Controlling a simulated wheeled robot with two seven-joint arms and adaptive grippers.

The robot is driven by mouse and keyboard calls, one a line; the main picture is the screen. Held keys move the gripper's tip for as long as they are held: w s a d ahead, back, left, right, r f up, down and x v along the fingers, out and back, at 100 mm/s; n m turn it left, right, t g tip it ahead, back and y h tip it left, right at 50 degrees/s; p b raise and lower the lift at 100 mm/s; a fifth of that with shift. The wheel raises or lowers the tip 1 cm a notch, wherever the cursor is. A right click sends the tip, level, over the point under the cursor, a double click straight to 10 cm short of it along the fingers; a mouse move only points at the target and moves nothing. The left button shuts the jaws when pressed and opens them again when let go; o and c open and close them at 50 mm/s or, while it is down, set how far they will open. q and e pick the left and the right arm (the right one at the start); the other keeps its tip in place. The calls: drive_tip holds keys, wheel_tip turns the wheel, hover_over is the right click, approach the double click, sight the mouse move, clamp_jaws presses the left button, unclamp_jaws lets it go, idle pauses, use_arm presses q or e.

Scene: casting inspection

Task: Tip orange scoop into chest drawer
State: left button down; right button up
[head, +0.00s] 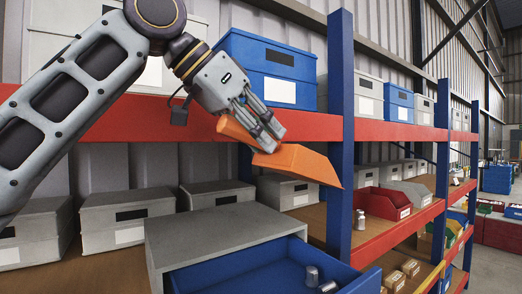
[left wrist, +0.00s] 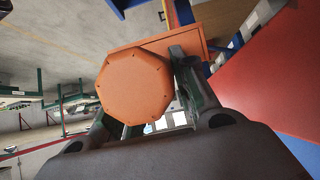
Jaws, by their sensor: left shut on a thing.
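The orange scoop (head: 300,163) is held by my left gripper (head: 262,133), whose fingers are shut around its handle. The scoop hangs above the open drawer and slants down to the right; its inside is hidden. In the left wrist view, the handle's eight-sided end (left wrist: 134,86) is close to the camera, with the scoop's body behind it and the gripper (left wrist: 160,95) around it. The grey chest (head: 215,228) stands on the wooden shelf. Its blue drawer (head: 235,272) is pulled open, with a few small metal parts (head: 311,276) inside. My right gripper is not in view.
A blue upright post (head: 341,120) and a red shelf beam (head: 180,118) are close to the scoop and gripper. Grey lidded boxes (head: 127,215) line the shelf behind. A blue box (head: 266,68) sits above, and a red bin (head: 382,202) is on the right.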

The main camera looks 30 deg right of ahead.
use_arm(q)
drive_tip(key=shift+r+h+b, duration=0.5)
drive_tip(key=shift+h+b, duration=0.2)
drive_tip(key=shift+h, duration=0.1)
drive_tip(key=shift+r+h+b, duration=0.55)
drive_tip(key=shift+h+b, duration=0.15)
drive_tip(key=shift+h, duration=0.1)
drive_tip(key=shift+r+h, duration=0.3)
drive_tip(key=shift+r, duration=0.1)
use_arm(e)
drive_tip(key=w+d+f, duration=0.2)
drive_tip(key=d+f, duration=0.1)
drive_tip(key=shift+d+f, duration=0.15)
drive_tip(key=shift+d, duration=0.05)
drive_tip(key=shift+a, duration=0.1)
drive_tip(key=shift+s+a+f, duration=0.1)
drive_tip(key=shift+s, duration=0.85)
